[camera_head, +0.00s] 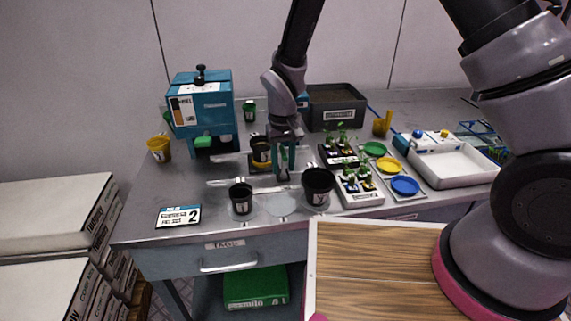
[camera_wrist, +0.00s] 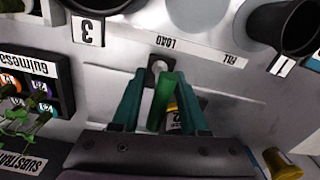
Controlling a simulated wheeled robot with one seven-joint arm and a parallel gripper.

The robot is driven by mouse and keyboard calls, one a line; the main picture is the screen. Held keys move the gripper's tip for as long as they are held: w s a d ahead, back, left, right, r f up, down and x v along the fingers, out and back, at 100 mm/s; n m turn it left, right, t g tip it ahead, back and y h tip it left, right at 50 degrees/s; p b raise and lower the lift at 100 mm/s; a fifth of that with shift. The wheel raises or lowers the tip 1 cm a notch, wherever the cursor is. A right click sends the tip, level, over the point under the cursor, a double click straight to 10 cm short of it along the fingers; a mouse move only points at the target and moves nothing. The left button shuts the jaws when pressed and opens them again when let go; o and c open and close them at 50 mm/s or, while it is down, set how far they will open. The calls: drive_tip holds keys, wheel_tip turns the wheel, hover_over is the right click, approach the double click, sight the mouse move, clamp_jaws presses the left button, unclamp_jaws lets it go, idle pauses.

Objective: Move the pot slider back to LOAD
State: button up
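The pot slider's green handle (camera_wrist: 164,100) stands between the two teal fingers of my gripper (camera_wrist: 160,82) in the wrist view. The fingers are apart, with gaps beside the handle, so they straddle it without a visible grip. A strip marked LOAD (camera_wrist: 170,42) and FILL (camera_wrist: 230,61) lies just beyond the fingertips; the handle is nearer LOAD. In the head view my gripper (camera_head: 284,165) points down at the middle of the table. A black pot with a yellow band (camera_head: 260,150) stands just left of it, and its yellow part (camera_wrist: 174,117) shows behind the fingers. The slider's base is mostly hidden.
A blue machine (camera_head: 200,110) stands at the back left. Black pots (camera_head: 241,199) (camera_head: 318,188) stand in front of my gripper. Seedling trays (camera_head: 360,191) and coloured dishes (camera_head: 405,186) lie to the right.

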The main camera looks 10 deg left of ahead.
drive_tip(key=shift+r, duration=0.1)
wheel_tip(320, 180, up, 11)
drive_tip(key=shift+f, duration=0.2)
idle(0.5)
drive_tip(key=shift+d+r, duration=0.1)
drive_tip(key=shift+m+t+y, duration=0.4)
drive_tip(key=shift+m+y, duration=0.1)
drive_tip(key=shift+m, duration=0.3)
drive_tip(key=d+r, duration=0.1)
drive_tip(key=r, duration=0.1)
drive_tip(key=w+d+r, duration=0.1)
drive_tip(key=d+r, duration=0.1)
drive_tip(key=w+d+r, duration=0.1)
drive_tip(key=d+r, duration=0.1)
drive_tip(key=shift+w+d+r, duration=0.15)
drive_tip(key=shift+w+r, duration=0.05)
drive_tip(key=shift+r, duration=0.2)
drive_tip(key=s+d+r+m+t+y, duration=0.1)
drive_tip(key=s+d+r+m+t, duration=0.1)
drive_tip(key=d+r, duration=0.7)
drive_tip(key=s+d+r+m+t+y, duration=0.1)
drive_tip(key=s+d+r+m, duration=0.15)
drive_tip(key=d+r, duration=0.65)
drive_tip(key=s+d+r+m+t+h, duration=0.1)
drive_tip(key=s+d+r+m+t, duration=0.1)
drive_tip(key=s+d, duration=0.5)
drive_tip(key=shift+s+d+r+m+t, duration=0.3)
drive_tip(key=shift+d+m+t, duration=0.35)
drive_tip(key=shift+d, duration=0.35)
